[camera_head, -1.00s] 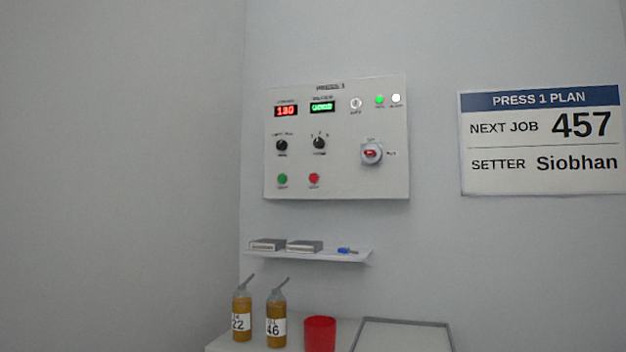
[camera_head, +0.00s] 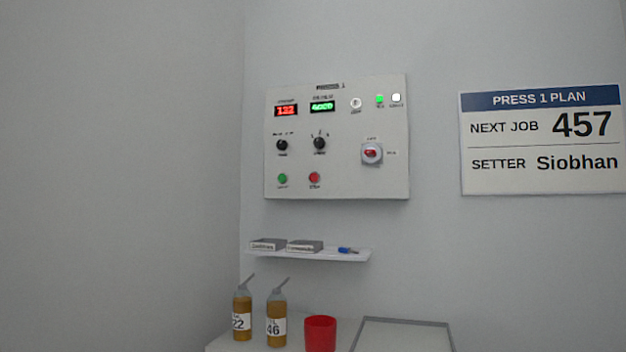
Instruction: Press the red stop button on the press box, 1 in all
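The press box (camera_head: 337,178) is a pale panel on the wall in the head view. Its red stop button (camera_head: 314,178) sits at the lower middle, right of a green button (camera_head: 282,178). Above are two black knobs (camera_head: 319,144), a red rotary switch (camera_head: 372,153) at the right, a red display (camera_head: 286,111) and a green display (camera_head: 322,107). The indicator lamps at the top right show green (camera_head: 379,99) and white (camera_head: 396,98). Neither of my grippers is in view, and nothing covers the button.
A sign (camera_head: 541,140) hangs at right.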

